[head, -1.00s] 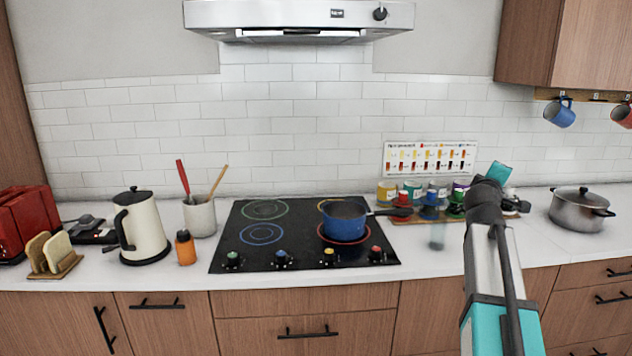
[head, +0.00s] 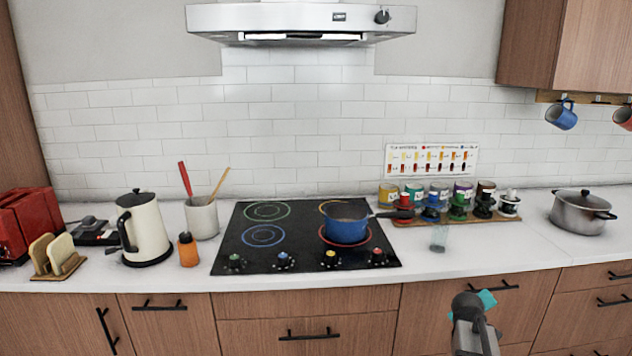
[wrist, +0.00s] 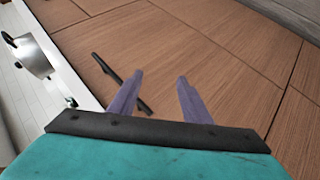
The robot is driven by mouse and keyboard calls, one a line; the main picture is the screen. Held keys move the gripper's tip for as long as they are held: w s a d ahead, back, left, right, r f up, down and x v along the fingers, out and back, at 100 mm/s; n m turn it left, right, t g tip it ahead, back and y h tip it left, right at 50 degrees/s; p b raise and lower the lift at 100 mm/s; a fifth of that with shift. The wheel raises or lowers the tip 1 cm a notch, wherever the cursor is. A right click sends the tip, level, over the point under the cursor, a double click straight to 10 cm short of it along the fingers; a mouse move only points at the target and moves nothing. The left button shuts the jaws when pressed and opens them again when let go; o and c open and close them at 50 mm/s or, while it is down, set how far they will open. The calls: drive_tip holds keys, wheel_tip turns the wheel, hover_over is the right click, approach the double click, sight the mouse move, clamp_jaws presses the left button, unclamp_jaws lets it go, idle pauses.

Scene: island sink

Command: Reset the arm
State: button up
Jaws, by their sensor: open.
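My arm (head: 474,325) is at the lower right of the head view, low in front of the drawer fronts and below the counter edge. Its teal wrist part (head: 486,299) shows there, but the fingers cannot be made out in that view. In the wrist view my gripper (wrist: 160,75) shows two purple fingers spread apart with nothing between them. Wooden drawer fronts and a dark handle (wrist: 103,64) lie beyond the fingers.
The white counter (head: 480,260) carries a clear glass (head: 439,238), a spice rack (head: 480,218) and a steel pot (head: 580,212). A blue pan (head: 346,222) sits on the black cooktop (head: 300,215). A kettle (head: 145,228) stands to the left.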

drive_tip(key=s+a+f+m+g+y+p, duration=0.1)
drive_tip(key=s+a+f+g+y+p, duration=0.15)
drive_tip(key=s+a+f, duration=0.8)
drive_tip(key=s+a+f+m+g+y+p, duration=0.15)
drive_tip(key=s+a+f+g, duration=0.25)
drive_tip(key=s+a+f, duration=0.7)
drive_tip(key=s+a+f+g+y+p, duration=0.1)
drive_tip(key=s+a+f+g, duration=0.1)
drive_tip(key=s, duration=0.6)
drive_tip(key=s+a+f+g+y+p, duration=0.1)
drive_tip(key=s+a+f, duration=0.3)
drive_tip(key=s, duration=0.4)
drive_tip(key=s+a+f+g+p, duration=0.1)
drive_tip(key=s+a+f+g, duration=0.3)
drive_tip(key=s, duration=0.5)
drive_tip(key=shift+y, duration=0.4)
